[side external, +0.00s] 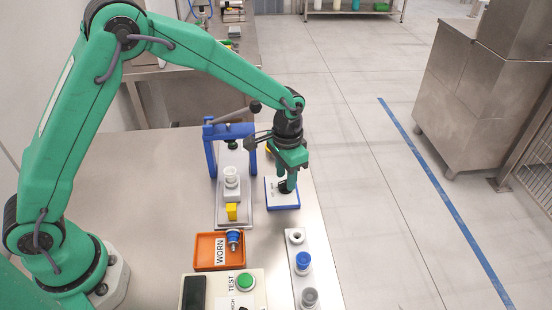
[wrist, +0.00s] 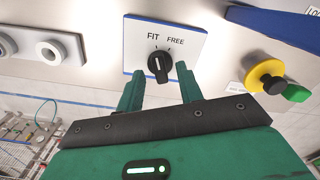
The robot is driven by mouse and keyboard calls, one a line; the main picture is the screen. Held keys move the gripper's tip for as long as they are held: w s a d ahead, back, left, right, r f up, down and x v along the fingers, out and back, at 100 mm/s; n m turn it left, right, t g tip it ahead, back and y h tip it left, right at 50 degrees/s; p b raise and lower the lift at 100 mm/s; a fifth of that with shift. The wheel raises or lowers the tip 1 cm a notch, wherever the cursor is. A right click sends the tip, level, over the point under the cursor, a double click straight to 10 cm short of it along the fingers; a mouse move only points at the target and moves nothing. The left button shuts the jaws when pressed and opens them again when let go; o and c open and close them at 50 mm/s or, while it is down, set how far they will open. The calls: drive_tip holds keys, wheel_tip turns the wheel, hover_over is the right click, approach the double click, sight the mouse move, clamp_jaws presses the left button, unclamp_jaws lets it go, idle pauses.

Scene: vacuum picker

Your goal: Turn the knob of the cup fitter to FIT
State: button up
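The cup fitter's knob (wrist: 159,66) is black and sits on a white, blue-edged panel (wrist: 190,28) marked FIT and FREE. Its grip stands nearly upright in the wrist view; I cannot tell surely which word its pale mark points to. My gripper (wrist: 159,70) is open, with one green finger on each side of the knob and gaps visible between. In the side external view my gripper (side external: 287,188) points down over the panel (side external: 284,205) and hides most of the knob. The blue fitter frame (side external: 210,150) with its lever stands just left of it.
An orange WORN tray (side external: 205,252) holds a blue-topped fitting (side external: 233,238). A box with a green TEST button (side external: 245,282) is in front. A pale rack (side external: 297,265) with several round fittings lies near the table's right edge.

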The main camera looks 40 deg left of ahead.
sight(283, 181)
wheel_tip(283, 181, up, 6)
drive_tip(key=shift+r, duration=0.4)
idle(0.3)
drive_tip(key=s+a+r+n+t, duration=0.2)
drive_tip(key=s+a+r+t, duration=0.1)
drive_tip(key=s+a+r, duration=0.75)
drive_tip(key=s+a+r+n+t, duration=0.1)
drive_tip(key=s+a, duration=0.1)
drive_tip(key=s, duration=0.5)
drive_tip(key=s+a+r+n+t, duration=0.1)
drive_tip(key=s+a+r, duration=0.1)
drive_tip(key=s, duration=0.5)
drive_tip(key=shift+a+r+t, duration=0.3)
